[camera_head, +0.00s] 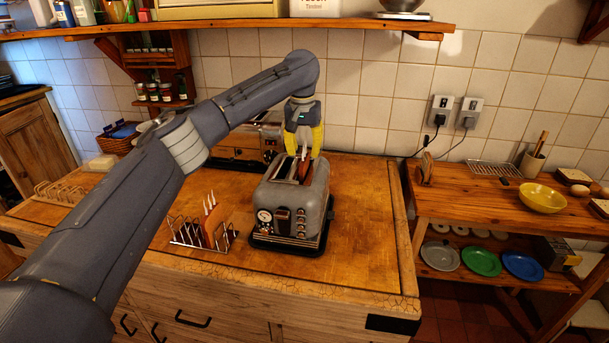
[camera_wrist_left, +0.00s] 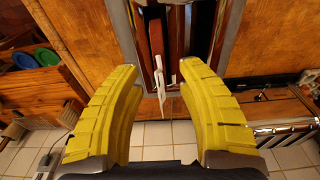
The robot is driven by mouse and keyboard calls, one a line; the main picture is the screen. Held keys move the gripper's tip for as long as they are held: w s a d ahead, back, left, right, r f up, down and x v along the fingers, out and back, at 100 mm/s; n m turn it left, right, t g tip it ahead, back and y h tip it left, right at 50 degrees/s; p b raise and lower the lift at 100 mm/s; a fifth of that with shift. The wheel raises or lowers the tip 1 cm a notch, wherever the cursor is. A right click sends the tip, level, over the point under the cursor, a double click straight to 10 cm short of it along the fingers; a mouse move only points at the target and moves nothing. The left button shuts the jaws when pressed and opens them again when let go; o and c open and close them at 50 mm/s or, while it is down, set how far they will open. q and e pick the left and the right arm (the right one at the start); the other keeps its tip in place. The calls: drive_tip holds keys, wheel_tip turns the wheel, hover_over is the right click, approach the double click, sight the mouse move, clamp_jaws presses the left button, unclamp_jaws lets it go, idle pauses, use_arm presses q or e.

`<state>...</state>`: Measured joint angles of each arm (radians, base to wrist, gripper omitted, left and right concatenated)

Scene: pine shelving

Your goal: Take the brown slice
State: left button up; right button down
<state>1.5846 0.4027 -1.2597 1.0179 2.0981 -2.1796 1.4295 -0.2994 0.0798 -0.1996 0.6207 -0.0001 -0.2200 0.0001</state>
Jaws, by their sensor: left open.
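My left gripper (camera_head: 303,152) is open and points down over the grey toaster (camera_head: 316,207) on the wooden worktop. A brown slice (camera_head: 306,172) with a pale edge stands up out of a toaster slot, just below and between the fingertips. In the left wrist view, the yellow fingers (camera_wrist_left: 160,70) are wide apart. The pale, pointed edge (camera_wrist_left: 157,55) of a slice shows between them, apart from both fingers. The slice's lower part is hidden in the toaster. My right gripper is not in view.
A wire rack (camera_head: 186,232) holding brown slices with pale tips stands left of the toaster. Another appliance (camera_head: 225,155) is behind. A shelf (camera_head: 375,25) runs above the worktop. A side table at right bears a yellow bowl (camera_head: 542,198). The worktop's right part is clear.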

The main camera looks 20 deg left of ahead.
sight(304, 158)
use_arm(q)
drive_tip(key=shift+w+f, duration=0.15)
drive_tip(key=shift+f, duration=0.95)
drive_tip(key=shift+w+f, duration=0.15)
drive_tip(key=shift+f, duration=0.95)
drive_tip(key=shift+c, duration=0.5)
clamp_jaws()
